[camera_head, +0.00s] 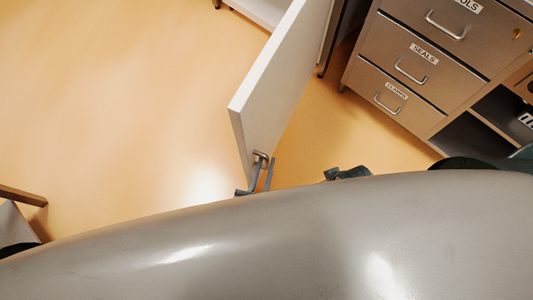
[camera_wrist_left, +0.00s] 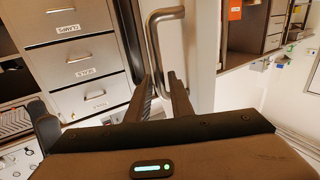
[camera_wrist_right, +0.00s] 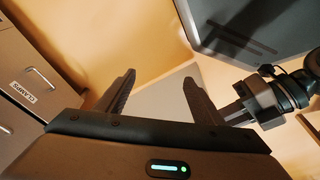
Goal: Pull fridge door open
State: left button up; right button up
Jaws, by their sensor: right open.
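The white fridge door (camera_head: 262,95) stands swung out in the head view, its edge toward me. Its metal bar handle (camera_head: 262,155) is near the door's free edge; the handle also shows in the left wrist view (camera_wrist_left: 154,42). My left gripper (camera_head: 260,175) is at the handle, with the bar between its narrowly spaced fingers, and appears shut on it; its fingers also show in the left wrist view (camera_wrist_left: 161,80). My right gripper (camera_wrist_right: 157,80) is open, with nothing between its fingers in the right wrist view. The fridge interior is mostly out of view.
A drawer cabinet (camera_head: 408,62) with labelled drawers and open cubbies stands to the right of the door. A wooden-edged piece of furniture (camera_head: 22,196) shows at the far left. The floor (camera_head: 120,90) left of the door is clear. My own grey body hides the lower head view.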

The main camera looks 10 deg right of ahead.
pick_arm(q)
jog(key=v, duration=1.5)
jog(key=shift+s+a, duration=0.25)
pick_arm(e)
jog(key=shift+s+r, duration=0.1)
jog(key=shift+r, duration=0.45)
jog(key=shift+w, duration=0.25)
pick_arm(q)
jog(key=w+a+f+n+g+y+p, duration=0.1)
jog(key=w+a+f+g+y+p, duration=0.1)
jog(key=a+f+g+p, duration=0.3)
jog(key=w+a+f+n+g+y+p, duration=0.2)
jog(key=a+f, duration=0.6)
jog(key=a, duration=0.5)
jog(key=w+g+y+p, duration=0.1)
jog(key=g+y+p, duration=0.1)
jog(key=g+p, duration=0.1)
jog(key=shift+w+g+y, duration=0.25)
jog(key=shift+g+y, duration=0.05)
jog(key=shift+g, duration=0.1)
pick_arm(e)
notch_tip(320, 180, down, 17)
jog(key=w+a+t, duration=0.1)
jog(key=a+t, duration=0.1)
jog(key=shift+w+a+t+y, duration=0.2)
jog(key=shift+w+t+y, duration=0.1)
jog(key=shift+w+y, duration=0.1)
